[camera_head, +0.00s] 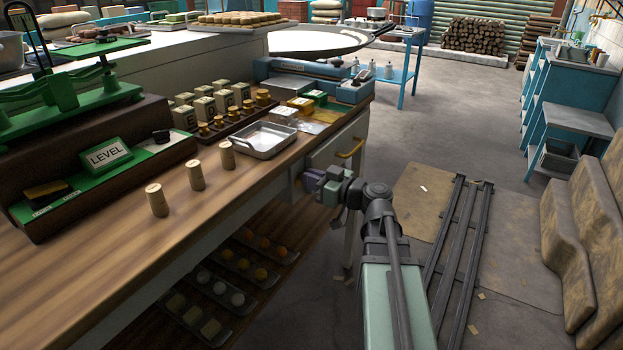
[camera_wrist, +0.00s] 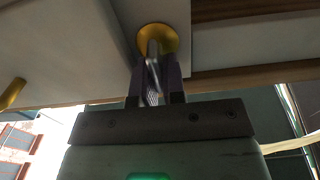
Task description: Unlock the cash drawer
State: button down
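The cash drawer (camera_head: 326,152) is a pale front at the right end of the wooden counter, with a brass handle (camera_head: 352,148). In the wrist view a round brass lock (camera_wrist: 157,37) sits in a pale panel. A thin metal key (camera_wrist: 153,50) points into the lock's face; how deep it sits is hidden. My gripper (camera_wrist: 154,78) has its two purple fingers on either side of the key's near end and appears shut on it. In the head view my gripper (camera_head: 315,180) is against the drawer front, and the lock and key are hidden there.
A metal tray (camera_head: 264,139), several wooden pegs (camera_head: 196,176) and a green scale (camera_head: 75,90) stand on the counter.

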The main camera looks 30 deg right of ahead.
jog(key=m, duration=0.3)
jog(key=shift+d, duration=0.15)
jog(key=c, duration=1.5)
grip_release()
